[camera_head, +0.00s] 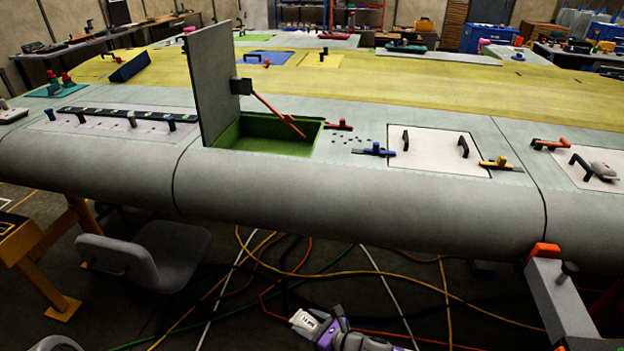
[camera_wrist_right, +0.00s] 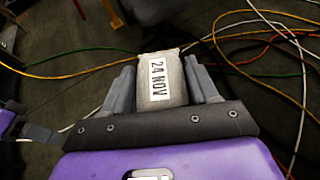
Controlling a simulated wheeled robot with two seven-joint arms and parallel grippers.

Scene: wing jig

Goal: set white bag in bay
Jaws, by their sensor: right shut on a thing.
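The white bag (camera_wrist_right: 163,82), pale with a "24 NOV" label, is held between the fingers of my right gripper (camera_wrist_right: 165,88) in the right wrist view. In the head view the bag (camera_head: 305,321) shows at the bottom middle with my purple right gripper (camera_head: 318,323), low over the floor and in front of the wing. The bay (camera_head: 262,151) is a green recess in the wing top, left of middle. Its grey lid (camera_head: 213,85) stands upright at the left side, and a red-orange strut (camera_head: 278,115) slants down across the opening. The bay's near floor is partly hidden.
A closed white panel (camera_head: 436,160) with black handles lies right of the bay, with a blue clamp (camera_head: 373,150) and a yellow clamp (camera_head: 499,163) at its sides. A red clamp (camera_head: 338,125) sits by the bay. A chair (camera_head: 150,255) and several cables are below.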

